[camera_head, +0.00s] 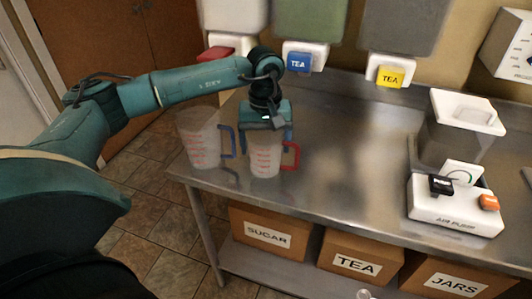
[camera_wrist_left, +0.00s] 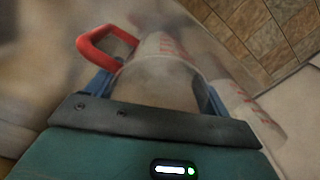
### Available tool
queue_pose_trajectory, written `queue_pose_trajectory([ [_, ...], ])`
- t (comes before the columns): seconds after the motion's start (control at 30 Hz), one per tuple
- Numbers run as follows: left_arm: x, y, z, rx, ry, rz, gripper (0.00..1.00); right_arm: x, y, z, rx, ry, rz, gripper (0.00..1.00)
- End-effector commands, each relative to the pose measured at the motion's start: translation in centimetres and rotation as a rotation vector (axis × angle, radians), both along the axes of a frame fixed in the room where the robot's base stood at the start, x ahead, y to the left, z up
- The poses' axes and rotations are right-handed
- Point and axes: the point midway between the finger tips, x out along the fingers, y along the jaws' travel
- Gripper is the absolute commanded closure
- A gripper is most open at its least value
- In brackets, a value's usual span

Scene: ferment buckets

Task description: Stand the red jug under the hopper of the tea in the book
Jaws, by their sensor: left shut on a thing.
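The red jug (camera_head: 263,160), a clear measuring jug with a red handle, is upright near the front left of the steel table. My left gripper (camera_head: 268,134) is shut on it from above; it also shows between the blue fingers in the left wrist view (camera_wrist_left: 157,78). I cannot tell whether its base touches the table. Three hoppers line the wall: a red-tagged one (camera_head: 233,15), partly hidden by my arm, a green one with a blue TEA tag (camera_head: 310,20), and a grey one with a yellow TEA tag (camera_head: 405,24). No open book is readable. My right gripper is out of view.
A blue-handled jug (camera_head: 199,139) stands just left of the red jug, close to the table's left edge. A white air pump (camera_head: 455,215) is at the right. The table (camera_head: 345,150) is clear between. Boxes sit on the lower shelf.

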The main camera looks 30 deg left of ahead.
Motion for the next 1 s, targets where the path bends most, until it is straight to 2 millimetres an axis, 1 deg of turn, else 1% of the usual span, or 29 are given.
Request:
queue_pose_trajectory([
  [0.03,0.2,0.0,1.1,-0.001,-0.007,0.0,0.42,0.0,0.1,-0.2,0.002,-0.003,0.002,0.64],
  [0.1,0.1,0.0,2.6,-0.001,-0.007,-0.001,0.42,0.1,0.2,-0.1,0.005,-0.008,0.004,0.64],
  [0.2,0.1,0.0,4.5,-0.001,-0.006,-0.001,0.42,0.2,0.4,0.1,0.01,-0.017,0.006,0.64],
  [0.3,0.1,-0.1,6.0,-0.001,-0.004,-0.001,0.42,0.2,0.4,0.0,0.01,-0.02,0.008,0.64],
  [0.4,0.1,0.0,6.9,0.0,-0.003,-0.001,0.42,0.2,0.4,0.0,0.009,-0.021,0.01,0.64],
  [0.5,0.0,-0.1,7.2,0.0,-0.001,-0.003,0.42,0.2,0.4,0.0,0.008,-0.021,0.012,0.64],
  [0.57,-0.2,-0.4,7.0,0.003,0.0,-0.021,0.42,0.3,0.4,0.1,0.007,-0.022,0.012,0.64],
  [0.67,-1.2,-2.0,5.8,0.015,0.005,-0.105,0.42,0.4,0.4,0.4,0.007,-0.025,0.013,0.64],
  [0.77,-3.1,-4.7,4.0,0.026,0.007,-0.248,0.42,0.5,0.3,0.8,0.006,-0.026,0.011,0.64],
  [0.8,-4.0,-5.8,3.2,0.025,0.007,-0.31,0.42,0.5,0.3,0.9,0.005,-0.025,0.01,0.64],
  [0.9,-6.4,-8.3,1.7,0.021,0.007,-0.451,0.42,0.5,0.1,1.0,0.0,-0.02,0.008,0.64],
  [1.0,-8.3,-10.0,0.7,0.011,0.003,-0.556,0.42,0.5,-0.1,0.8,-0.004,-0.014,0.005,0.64],
])
